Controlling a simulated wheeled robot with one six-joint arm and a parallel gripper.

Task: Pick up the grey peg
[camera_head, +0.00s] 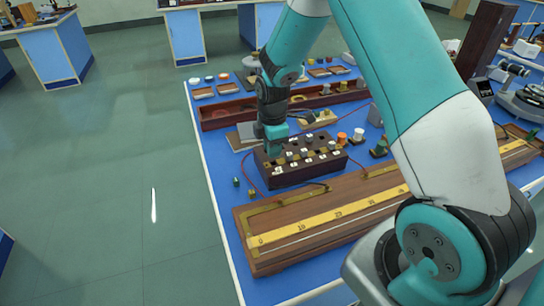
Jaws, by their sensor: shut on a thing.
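A dark wooden box (300,170) with rows of small pale and brass pieces on its top sits on the blue bench, left of centre. My gripper (274,152) points down at the left end of this box, with its teal body just above the box top. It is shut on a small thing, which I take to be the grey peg. The peg is too small and too hidden by the fingers to see clearly. I cannot tell whether it is still seated in the box or lifted clear.
A long wooden board with a yellow scale (330,212) lies in front of the box. Behind are a long reddish wooden tray (228,115) and several small pots. Red wires run beside the box. A tall dark wooden block (482,40) and instruments stand at right.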

